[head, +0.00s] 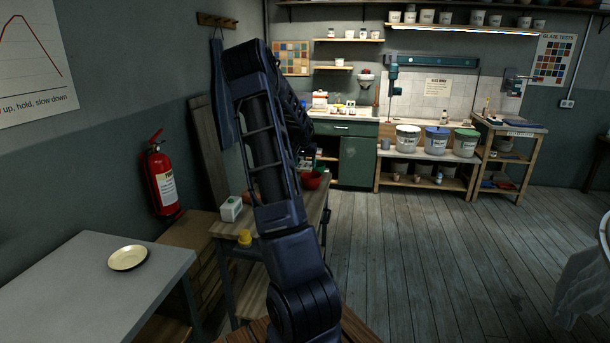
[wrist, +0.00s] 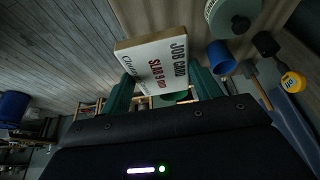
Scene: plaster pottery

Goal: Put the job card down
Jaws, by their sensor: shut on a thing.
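The job card (wrist: 153,60) is a white slab with a tan edge, lettered "JOB CARD", "SLAB 9 mm", in the wrist view. It is between the green fingers of my gripper (wrist: 162,80), which is shut on it. The card is tilted in the picture, with the wooden bench top (wrist: 175,18) behind it. I cannot tell whether it touches the bench. In the head view my arm hides most of the gripper, and I cannot make out the card there. The bench (head: 222,228) shows beside my arm.
A blue cup (wrist: 221,57), a pale green container (wrist: 232,14) and a yellow-marked bottle (wrist: 292,82) are right of the card. The head view shows a white box (head: 231,208), a yellow item (head: 245,238) and a red bowl (head: 313,180) on the bench.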

